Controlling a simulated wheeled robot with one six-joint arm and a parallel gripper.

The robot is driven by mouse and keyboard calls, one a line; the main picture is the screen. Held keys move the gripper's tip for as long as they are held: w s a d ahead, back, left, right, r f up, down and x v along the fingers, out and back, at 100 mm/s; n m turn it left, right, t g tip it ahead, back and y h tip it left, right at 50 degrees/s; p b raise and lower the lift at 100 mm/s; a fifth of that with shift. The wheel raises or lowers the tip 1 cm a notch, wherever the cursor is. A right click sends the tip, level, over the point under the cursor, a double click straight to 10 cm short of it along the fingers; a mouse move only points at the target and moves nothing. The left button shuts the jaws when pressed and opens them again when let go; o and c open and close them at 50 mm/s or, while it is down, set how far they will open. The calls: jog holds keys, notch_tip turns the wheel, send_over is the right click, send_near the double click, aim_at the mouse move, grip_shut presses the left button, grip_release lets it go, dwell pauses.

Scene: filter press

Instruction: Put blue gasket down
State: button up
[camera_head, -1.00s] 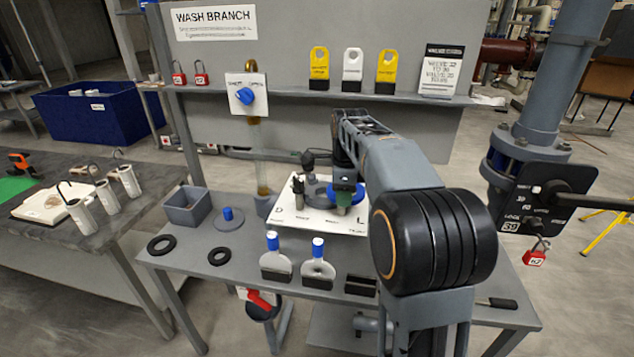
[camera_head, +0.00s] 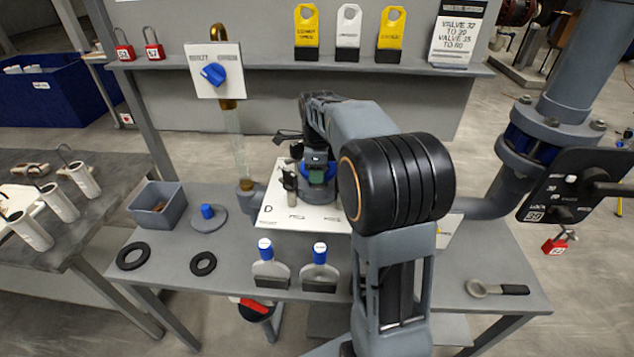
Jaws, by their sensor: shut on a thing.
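My gripper (camera_head: 317,180) is over the back part of a white board (camera_head: 277,213) marked D on the bench. It is shut on the blue gasket (camera_head: 332,170), of which only small blue parts show around the jaws. My own arm hides the right side of the board and part of the gasket. I cannot tell whether the gasket touches the board. A small dark grey upright fitting (camera_head: 290,182) stands just left of the gripper.
On the bench (camera_head: 235,230) are a grey bin (camera_head: 160,207), a disc with a blue knob (camera_head: 208,217), black rings (camera_head: 133,256) (camera_head: 203,263), two blue-topped tools (camera_head: 266,265) (camera_head: 320,268) and a dark-handled tool (camera_head: 497,288).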

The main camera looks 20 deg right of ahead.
aim_at(317, 191)
jog(key=shift+f, duration=2)
jog(key=shift+f, duration=0.1)
jog(key=shift+f, duration=0.1)
jog(key=o, duration=0.9)
jog(key=shift+o, duration=0.2)
